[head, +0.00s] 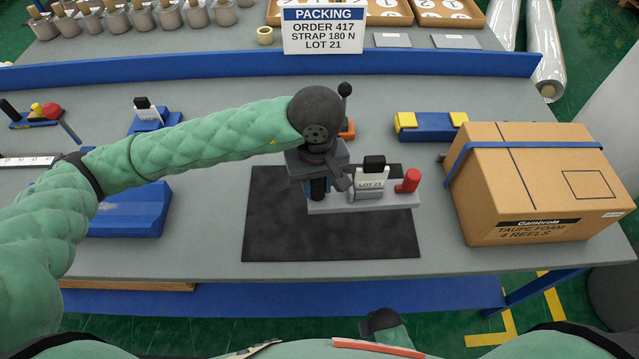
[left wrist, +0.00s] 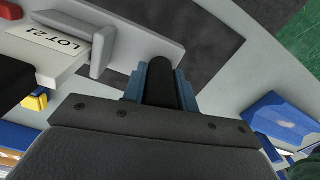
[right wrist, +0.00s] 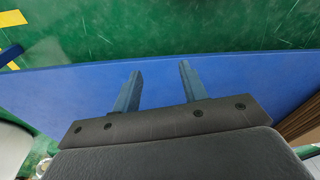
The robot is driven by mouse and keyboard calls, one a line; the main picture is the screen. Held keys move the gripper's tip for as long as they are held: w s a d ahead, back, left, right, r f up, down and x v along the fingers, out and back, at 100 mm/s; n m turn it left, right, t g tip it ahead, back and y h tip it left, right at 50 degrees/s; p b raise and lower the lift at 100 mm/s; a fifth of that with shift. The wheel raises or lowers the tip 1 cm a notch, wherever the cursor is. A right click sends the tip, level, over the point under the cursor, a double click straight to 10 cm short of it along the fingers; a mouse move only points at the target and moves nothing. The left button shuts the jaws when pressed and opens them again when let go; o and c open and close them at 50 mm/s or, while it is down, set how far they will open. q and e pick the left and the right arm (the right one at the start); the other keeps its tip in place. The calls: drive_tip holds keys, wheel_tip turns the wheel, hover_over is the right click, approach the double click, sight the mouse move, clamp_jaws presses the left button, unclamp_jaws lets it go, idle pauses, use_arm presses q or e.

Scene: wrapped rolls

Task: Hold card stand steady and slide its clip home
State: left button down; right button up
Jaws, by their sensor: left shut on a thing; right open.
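The card stand (head: 395,200) is a light grey base on the black mat (head: 290,235). It carries a white card (head: 370,184) reading LOT 21, with a black clip (head: 374,162) at the card's top edge. A red knob (head: 408,181) stands at its right end. My left gripper (head: 319,190) is at the stand's left end, shut on its dark upright grip (left wrist: 160,80), which shows between the fingers in the left wrist view. The gripper hides part of that end. My right gripper (right wrist: 160,90) is open and empty, low near the table's front.
A cardboard box (head: 540,185) with a blue strap stands right of the mat. A blue block with yellow ends (head: 430,126) lies behind. A blue stand (head: 152,117) and a larger blue block (head: 130,210) are on the left. A packing sign (head: 323,30) stands at the back.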

use_arm(q)
drive_tip(key=shift+w+a, duration=0.15)
drive_tip(key=shift+a, duration=0.1)
drive_tip(key=shift+w+a+b, duration=0.1)
drive_tip(key=shift+a+b, duration=0.2)
drive_tip(key=shift+b, duration=0.05)
drive_tip(key=shift+a, duration=0.2)
drive_tip(key=shift+w+a+b, duration=0.3)
drive_tip(key=shift+a+b, duration=0.4)
drive_tip(key=shift+a, duration=0.05)
use_arm(e)
wheel_tip(320, 180, up, 7)
drive_tip(key=w+a, duration=0.1)
drive_tip(key=shift+a, duration=0.2)
